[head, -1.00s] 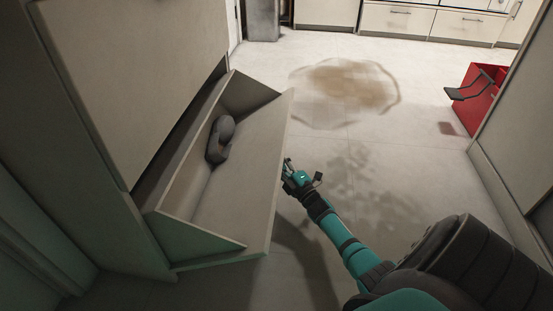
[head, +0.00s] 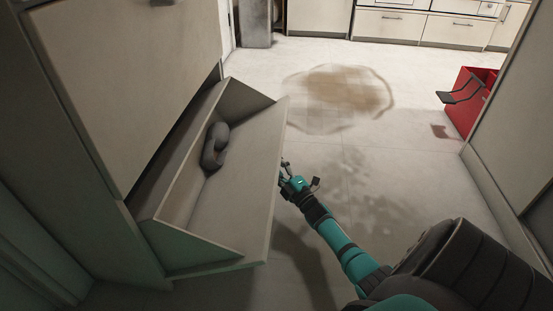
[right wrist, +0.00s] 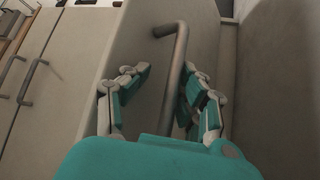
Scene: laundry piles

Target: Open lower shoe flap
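The lower shoe flap (head: 236,185) is tilted out from the pale cabinet at left in the head view, leaving its compartment open at the top. A dark grey object (head: 214,146), perhaps a shoe, lies inside. My right gripper (head: 284,172) is at the flap's outer face, partly hidden behind its edge. In the right wrist view its fingers (right wrist: 160,85) are spread on either side of the flap's grey bar handle (right wrist: 176,75), with gaps visible. My left gripper is not in view.
A closed upper panel (head: 125,80) is above the flap. A brownish patch (head: 340,97) marks the floor beyond. A red box (head: 470,103) stands at right near a tall panel (head: 515,150). The floor between is clear.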

